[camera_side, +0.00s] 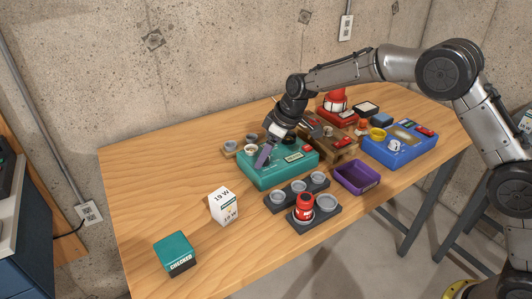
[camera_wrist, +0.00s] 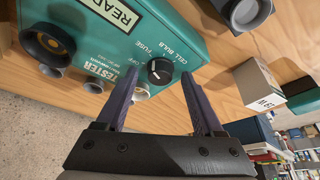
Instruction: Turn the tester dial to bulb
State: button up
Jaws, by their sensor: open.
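The teal tester (camera_side: 278,168) sits on the wooden table, and its front fills the upper left of the wrist view (camera_wrist: 110,45). Its black dial (camera_wrist: 160,71) is round with a small white mark. Labels OFF, FUSE, CELL and BULB surround it; I cannot tell surely which one the mark points at. My gripper (camera_wrist: 160,78) is open, its two purple fingers on either side of the dial in the picture. I see no contact between fingers and dial. In the side view my gripper (camera_side: 265,155) is at the tester and hides the dial.
A dark tray (camera_side: 303,214) with grey cups and a red item (camera_side: 304,206) stands in front. A white box (camera_side: 223,206) and a teal box (camera_side: 175,253) stand left. A purple bin (camera_side: 357,178) and a blue device (camera_side: 399,146) are right.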

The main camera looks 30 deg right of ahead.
grip_shut()
dwell(0.3)
jog(key=m+h, duration=0.1)
jog(key=m, duration=0.3)
jog(key=shift+a+t, duration=0.15)
jog(key=shift+t, duration=0.25)
jog(key=shift+a+m+h, duration=0.1)
jog(key=shift+m+h, duration=1)
jog(key=shift+m, duration=1.3)
grip_release()
